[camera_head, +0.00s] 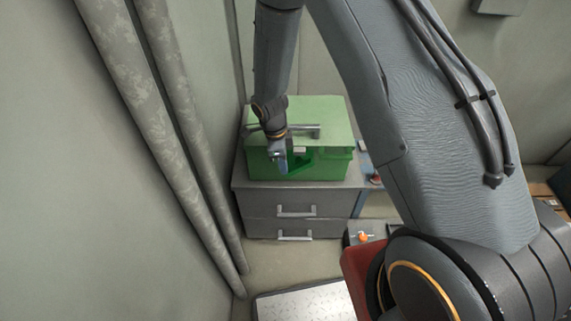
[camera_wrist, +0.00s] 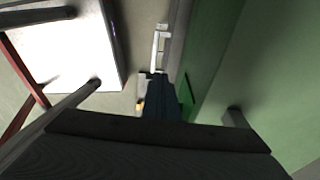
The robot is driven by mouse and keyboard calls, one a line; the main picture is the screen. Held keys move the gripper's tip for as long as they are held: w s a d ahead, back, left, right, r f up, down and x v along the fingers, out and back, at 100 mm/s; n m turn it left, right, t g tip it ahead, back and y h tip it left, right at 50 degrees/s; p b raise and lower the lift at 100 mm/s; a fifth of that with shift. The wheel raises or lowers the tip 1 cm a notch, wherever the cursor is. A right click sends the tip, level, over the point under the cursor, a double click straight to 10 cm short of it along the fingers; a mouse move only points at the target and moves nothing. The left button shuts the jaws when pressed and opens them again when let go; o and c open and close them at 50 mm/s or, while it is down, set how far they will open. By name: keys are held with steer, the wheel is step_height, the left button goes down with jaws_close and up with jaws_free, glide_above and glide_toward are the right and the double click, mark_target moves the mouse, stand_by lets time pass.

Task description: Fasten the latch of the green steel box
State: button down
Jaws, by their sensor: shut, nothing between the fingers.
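The green steel box (camera_head: 332,168) stands on a grey drawer cabinet in the head view, and its green wall (camera_wrist: 232,62) fills the right of the wrist view. Its lighter green lid (camera_head: 315,110) looks down, with a grey bar (camera_head: 304,131) across it. A small pale piece (camera_head: 300,149) at the front edge may be the latch; its state is too small to tell. My gripper (camera_head: 282,166) is shut and empty, pointing down at the left part of the box front. In the wrist view my gripper (camera_wrist: 162,82) is beside the green wall; contact cannot be told.
The grey cabinet (camera_head: 262,209) has two drawers with bar handles. Grey pipes (camera_head: 185,130) run along the wall at left. A small grey box with an orange knob (camera_head: 364,238) is at right of the cabinet. A pale plate (camera_head: 305,303) lies in front.

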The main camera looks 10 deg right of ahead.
steer(key=shift+f+b, duration=1.7)
steer(key=shift+b, duration=0.85)
